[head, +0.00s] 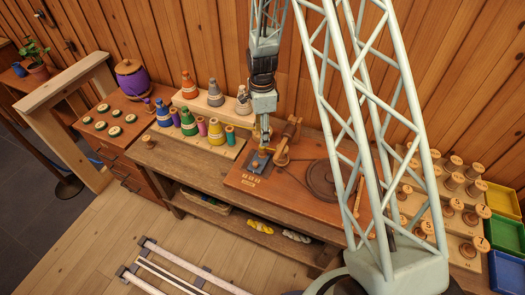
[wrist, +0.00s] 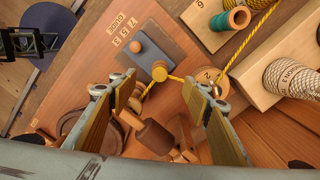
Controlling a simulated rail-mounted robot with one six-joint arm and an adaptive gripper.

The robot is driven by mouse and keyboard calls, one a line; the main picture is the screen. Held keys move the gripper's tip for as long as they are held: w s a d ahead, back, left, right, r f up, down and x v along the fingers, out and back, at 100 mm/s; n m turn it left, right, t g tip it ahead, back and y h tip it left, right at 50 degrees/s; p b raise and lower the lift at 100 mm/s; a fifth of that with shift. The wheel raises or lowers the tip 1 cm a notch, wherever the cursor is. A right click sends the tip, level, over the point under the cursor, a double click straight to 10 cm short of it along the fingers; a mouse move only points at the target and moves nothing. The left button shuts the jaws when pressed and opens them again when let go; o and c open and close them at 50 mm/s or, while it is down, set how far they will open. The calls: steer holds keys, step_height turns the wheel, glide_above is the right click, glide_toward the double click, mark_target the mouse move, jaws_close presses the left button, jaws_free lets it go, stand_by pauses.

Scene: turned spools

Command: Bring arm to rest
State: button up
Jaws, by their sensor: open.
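My gripper (head: 263,132) hangs over the wooden work board (head: 240,178) on the bench in the head view. In the wrist view my gripper (wrist: 158,88) has its two fingers spread wide apart, with nothing held between them. A yellow cord (wrist: 176,78) runs past the knob. The gauge plate also shows in the head view (head: 257,166), just below my gripper. I cannot tell the exact height of my gripper.
A turned wooden crank piece (head: 287,140) stands right beside my gripper. Colored spools and cones (head: 188,122) stand to the left. Wooden spools (head: 452,182) and colored bins (head: 503,200) are at the right. The floor (head: 110,240) in front is mostly open, with a rail across it.

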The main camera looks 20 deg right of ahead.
steer(key=shift+r+p, duration=0.3)
steer(key=shift+r, duration=1.1)
steer(key=s+r+n+t+b, duration=0.1)
steer(key=s+r+n+b, duration=0.2)
steer(key=s+r, duration=0.45)
steer(key=s+r+n+b, duration=0.3)
steer(key=s+r, duration=0.1)
steer(key=r, duration=0.6)
steer(key=s+r+n+t+b, duration=0.1)
steer(key=s+r+n+b, duration=0.2)
steer(key=s+r, duration=0.45)
steer(key=s+r+n+t+b, duration=0.2)
steer(key=s+n+b, duration=0.6)
steer(key=s, duration=1.9)
steer(key=shift+s+r+n, duration=0.25)
steer(key=shift+r+n, duration=0.55)
steer(key=shift+r, duration=0.4)
steer(key=shift+d, duration=0.1)
